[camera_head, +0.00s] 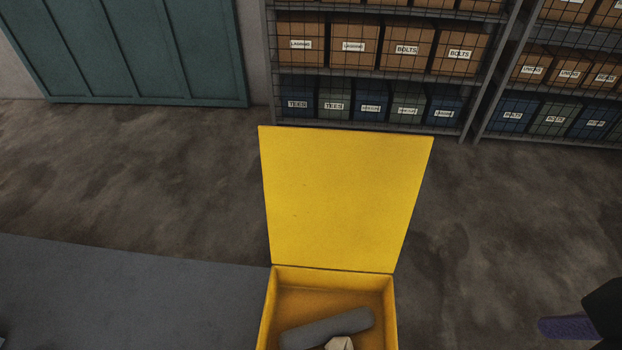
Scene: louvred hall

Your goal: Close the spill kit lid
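The yellow spill kit (384,315) stands at the bottom centre, cut off by the lower edge. Its yellow lid (340,200) is open and stands up from the hinge at the far rim, its inner face towards me. Inside the box lie a grey roll (327,328) and a cream item (340,343), partly cut off. A black part with a purple end, which seems to be my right gripper (568,327), shows at the lower right edge, well apart from the kit. Its fingers cannot be told apart. My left gripper is not clearly in view.
Wire-fronted shelves (375,78) with labelled boxes stand behind the lid, and more shelves (560,90) stand at the right. A smooth grey floor area (130,300) lies left of the kit. Floor on both sides is clear.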

